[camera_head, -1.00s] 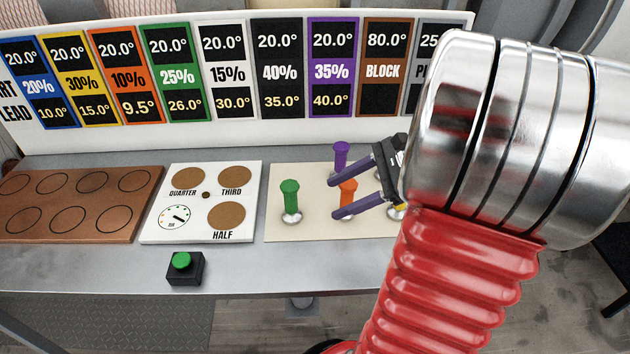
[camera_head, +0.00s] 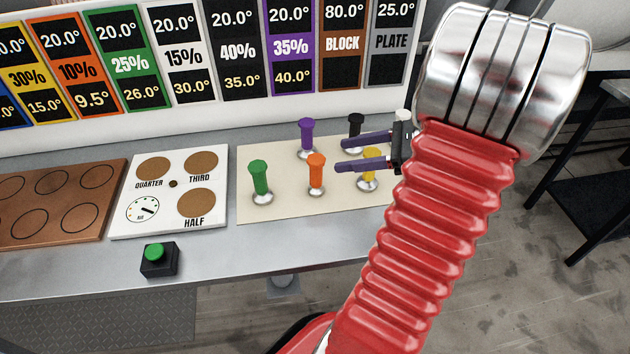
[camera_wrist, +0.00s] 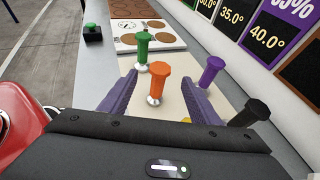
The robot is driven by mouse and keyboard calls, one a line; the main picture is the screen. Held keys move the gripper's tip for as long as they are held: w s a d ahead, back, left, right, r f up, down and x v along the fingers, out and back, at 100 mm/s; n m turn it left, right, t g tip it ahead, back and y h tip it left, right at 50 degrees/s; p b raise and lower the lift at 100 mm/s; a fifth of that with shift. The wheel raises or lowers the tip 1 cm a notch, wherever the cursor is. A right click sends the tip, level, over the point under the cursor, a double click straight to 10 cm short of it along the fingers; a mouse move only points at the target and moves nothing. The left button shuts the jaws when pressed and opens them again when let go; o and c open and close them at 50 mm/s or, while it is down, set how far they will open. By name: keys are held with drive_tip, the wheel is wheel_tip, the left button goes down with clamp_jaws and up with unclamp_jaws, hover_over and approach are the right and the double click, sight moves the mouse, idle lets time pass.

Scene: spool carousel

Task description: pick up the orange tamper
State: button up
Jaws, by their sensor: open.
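The orange tamper (camera_head: 316,172) stands upright on the cream mat (camera_head: 248,215), with a green tamper (camera_head: 259,178) to its left. In the wrist view the orange tamper (camera_wrist: 158,82) shows beyond and roughly between the two purple fingertips. My gripper (camera_head: 338,155) is open and empty, its fingers pointing left toward the orange tamper, with a visible gap to it in the head view. My gripper (camera_wrist: 165,88) also spans the lower middle of the wrist view. No finger visibly touches the orange tamper.
A purple tamper (camera_head: 306,136), a black tamper (camera_head: 355,124) and a yellow tamper (camera_head: 370,168) stand close by; my fingers partly cover the yellow one. A white board (camera_head: 122,222), a brown board (camera_head: 108,205) and a green button (camera_head: 155,252) lie left. The sign panel stands behind.

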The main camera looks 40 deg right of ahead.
sight(318, 160)
drive_tip(key=x, duration=0.7)
drive_tip(key=shift+w+a+f, duration=0.25)
drive_tip(key=shift+w, duration=0.05)
drive_tip(key=shift+x, duration=2.55)
drive_tip(key=shift+d+f, duration=0.1)
drive_tip(key=shift+c, duration=0.5)
clamp_jaws()
